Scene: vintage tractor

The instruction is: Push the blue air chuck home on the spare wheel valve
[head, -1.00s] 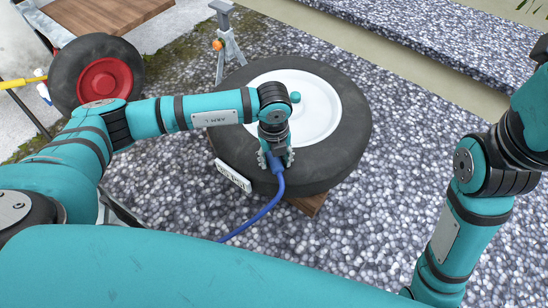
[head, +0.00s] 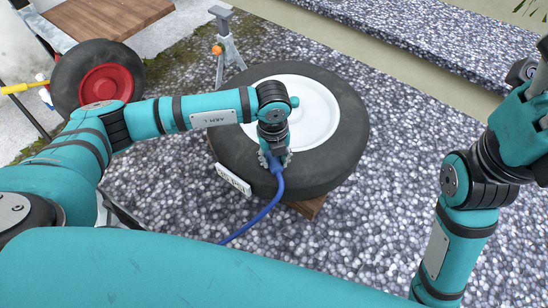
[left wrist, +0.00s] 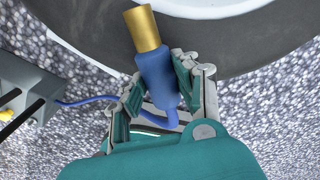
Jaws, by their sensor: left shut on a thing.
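The spare wheel lies flat, with a black tyre (head: 345,155) around a white rim (head: 318,112). My left gripper (head: 276,163) is over the tyre's near side in the head view, shut on the blue air chuck (left wrist: 157,75). The chuck has a brass tip (left wrist: 142,28), which points away from the gripper and overlaps the tyre (left wrist: 225,40) in the left wrist view. I see no valve at the tip, so I cannot tell whether they touch. A blue hose (head: 255,219) trails from the chuck.
A white label plate (head: 233,180) is at the tyre's near left edge. Wooden board (head: 310,206) shows under the wheel. A jack stand (head: 226,45) stands behind, and a red-hubbed wheel (head: 103,85) is at the left. Open gravel (head: 375,215) lies right of the spare wheel.

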